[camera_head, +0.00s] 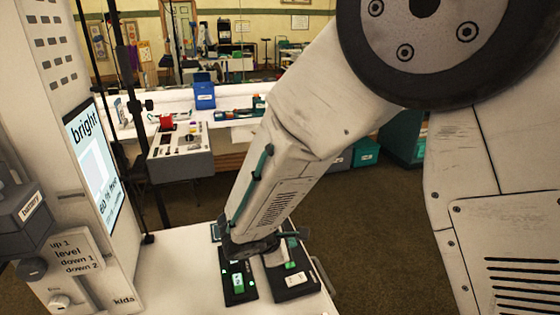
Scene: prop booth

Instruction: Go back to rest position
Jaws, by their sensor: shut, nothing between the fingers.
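My arm comes down from the upper right of the head view. My gripper (250,248) is at its lower end, low over a white tabletop (190,270). It is dark, seen from behind and partly covered by my own arm. It is shut and holds nothing. A dark panel with a green block (238,283) lies just below it. A second dark panel with a green and white part (292,282) lies to its right. I cannot tell whether my gripper touches either panel.
A white cabinet with a lit screen (93,165) reading "bright" stands at the left. A grey box labelled "battery" (28,212) is beside it. Dark upright poles (130,90) rise behind. Floor is open at right.

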